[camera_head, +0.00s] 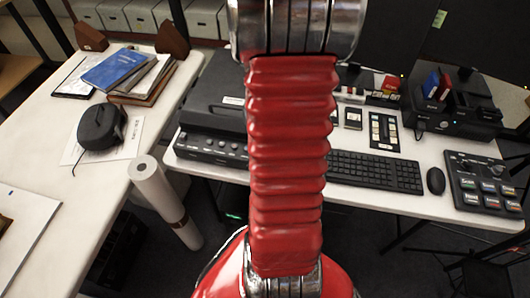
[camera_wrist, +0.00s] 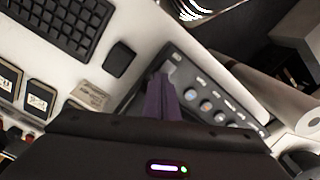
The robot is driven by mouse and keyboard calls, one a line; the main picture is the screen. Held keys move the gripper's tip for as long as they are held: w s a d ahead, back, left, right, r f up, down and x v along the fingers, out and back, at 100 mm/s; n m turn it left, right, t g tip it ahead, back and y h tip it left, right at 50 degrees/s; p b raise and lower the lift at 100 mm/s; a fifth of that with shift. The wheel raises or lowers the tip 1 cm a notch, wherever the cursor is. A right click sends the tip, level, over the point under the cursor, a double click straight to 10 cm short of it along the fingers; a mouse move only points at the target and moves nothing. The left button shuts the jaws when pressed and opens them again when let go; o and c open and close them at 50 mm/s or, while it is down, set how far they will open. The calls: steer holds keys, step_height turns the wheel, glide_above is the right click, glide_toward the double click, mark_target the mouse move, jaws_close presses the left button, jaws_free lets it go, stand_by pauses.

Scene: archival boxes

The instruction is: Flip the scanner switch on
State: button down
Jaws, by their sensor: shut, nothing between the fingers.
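The scanner (camera_head: 215,100) is a wide black machine on the white desk, left of my red arm in the head view. Its front panel (camera_head: 205,148) carries a row of round knobs; my arm hides its right end. In the wrist view the panel (camera_wrist: 222,112) runs down to the right with several knobs and labels. My gripper (camera_wrist: 162,84) is shut and empty, its dark purple fingers over the panel's upper left end. A pale small part (camera_wrist: 172,56) shows just beyond the fingertips; I cannot tell whether it is the switch or whether the fingers touch it.
A keyboard (camera_head: 375,171) and mouse (camera_head: 436,181) lie right of my arm. A small dark block (camera_wrist: 118,60) sits between keyboard and panel. Framed cards (camera_head: 384,131) lie behind the keyboard. A white paper roll (camera_head: 150,178) stands left of the desk. A button box (camera_head: 484,184) is far right.

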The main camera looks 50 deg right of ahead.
steer(key=shift+f, duration=0.2)
step_height(320, 180, up, 7)
stand_by(1.3)
stand_by(0.6)
steer(key=w+a+r+n+t, duration=0.1)
steer(key=a+r, duration=0.4)
steer(key=a, duration=0.5)
steer(key=w+a+r+n+t, duration=0.1)
steer(key=a+r+n, duration=0.3)
steer(key=a, duration=0.7)
steer(key=w+a+r+n+t, duration=0.1)
steer(key=a+r+n+t, duration=0.1)
steer(key=a+r, duration=0.5)
steer(key=a+t, duration=0.1)
steer(key=a, duration=0.2)
steer(key=shift+a+r+t, duration=0.2)
steer(key=shift+r+t, duration=0.1)
